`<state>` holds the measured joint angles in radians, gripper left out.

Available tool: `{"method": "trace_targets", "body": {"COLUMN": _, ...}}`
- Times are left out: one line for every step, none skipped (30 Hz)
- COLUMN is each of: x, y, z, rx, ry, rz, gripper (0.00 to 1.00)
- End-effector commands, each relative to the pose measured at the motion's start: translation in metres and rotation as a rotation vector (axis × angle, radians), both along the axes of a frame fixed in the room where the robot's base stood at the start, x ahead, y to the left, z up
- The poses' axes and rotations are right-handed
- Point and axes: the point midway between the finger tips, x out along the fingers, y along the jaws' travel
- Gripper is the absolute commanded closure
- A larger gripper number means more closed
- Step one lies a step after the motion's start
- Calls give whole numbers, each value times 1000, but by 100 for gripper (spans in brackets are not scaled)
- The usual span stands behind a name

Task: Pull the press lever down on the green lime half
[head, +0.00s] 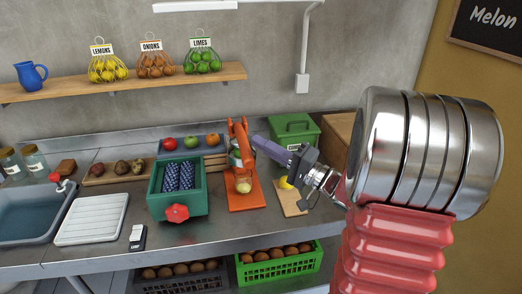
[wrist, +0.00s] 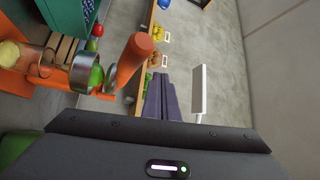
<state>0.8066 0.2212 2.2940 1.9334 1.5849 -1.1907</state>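The orange press (head: 246,200) stands on the counter, its lever (head: 238,130) raised. In the wrist view the lever (wrist: 128,62) shows as a thick orange bar with a rounded end. The green lime half (wrist: 97,76) sits at the metal cup (wrist: 82,73) of the press; I cannot make it out clearly in the head view. My gripper (head: 257,141) has its purple-grey fingers together with nothing between them. In the wrist view the fingertips (wrist: 161,77) lie just right of the lever. In the head view they are right of its upper part; I cannot tell whether they touch it.
A green crate with a red knob (head: 178,200) stands left of the press. A board with a yellow fruit (head: 290,200) lies to its right, near a green bin (head: 294,130). Coloured fruit (head: 191,142) sits behind. A shelf (head: 120,85) holds net bags above.

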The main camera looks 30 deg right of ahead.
Motion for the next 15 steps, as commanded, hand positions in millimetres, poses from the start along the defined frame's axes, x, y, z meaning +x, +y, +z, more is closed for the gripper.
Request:
{"method": "trace_targets", "body": {"x": -1, "y": -3, "z": 6, "rx": -2, "ry": -2, "rz": 0, "gripper": 100}}
{"method": "trace_targets", "body": {"x": -1, "y": -4, "z": 8, "rx": -2, "ry": -2, "rz": 0, "gripper": 100}}
{"method": "trace_targets", "body": {"x": -1, "y": -6, "z": 13, "rx": -3, "ry": -1, "rz": -1, "gripper": 100}}
{"method": "trace_targets", "body": {"x": -1, "y": -8, "z": 16, "rx": -4, "ry": -2, "rz": 0, "gripper": 100}}
{"method": "trace_targets", "body": {"x": -2, "y": -9, "z": 19, "rx": -4, "ry": -2, "rz": 0, "gripper": 100}}
{"method": "trace_targets", "body": {"x": -2, "y": -12, "z": 16, "rx": 0, "ry": 2, "rz": 0, "gripper": 100}}
{"method": "trace_targets", "body": {"x": -3, "y": -14, "z": 13, "rx": 1, "ry": 3, "rz": 0, "gripper": 100}}
{"method": "trace_targets", "body": {"x": -4, "y": -16, "z": 10, "rx": 1, "ry": 3, "rz": -1, "gripper": 100}}
{"method": "trace_targets", "body": {"x": -5, "y": -19, "z": 7, "rx": 2, "ry": 4, "rz": -1, "gripper": 100}}
{"method": "trace_targets", "body": {"x": -6, "y": -21, "z": 5, "rx": 2, "ry": 4, "rz": -2, "gripper": 100}}
{"method": "trace_targets", "body": {"x": -7, "y": -23, "z": 3, "rx": 2, "ry": 3, "rz": -1, "gripper": 100}}
{"method": "trace_targets", "body": {"x": -8, "y": -25, "z": 0, "rx": 2, "ry": 3, "rz": 0, "gripper": 100}}
{"method": "trace_targets", "body": {"x": -9, "y": -27, "z": -3, "rx": 2, "ry": 2, "rz": 1, "gripper": 100}}
{"method": "trace_targets", "body": {"x": -10, "y": -29, "z": -6, "rx": 1, "ry": 3, "rz": 2, "gripper": 100}}
{"method": "trace_targets", "body": {"x": -11, "y": -32, "z": -9, "rx": 2, "ry": 3, "rz": 1, "gripper": 100}}
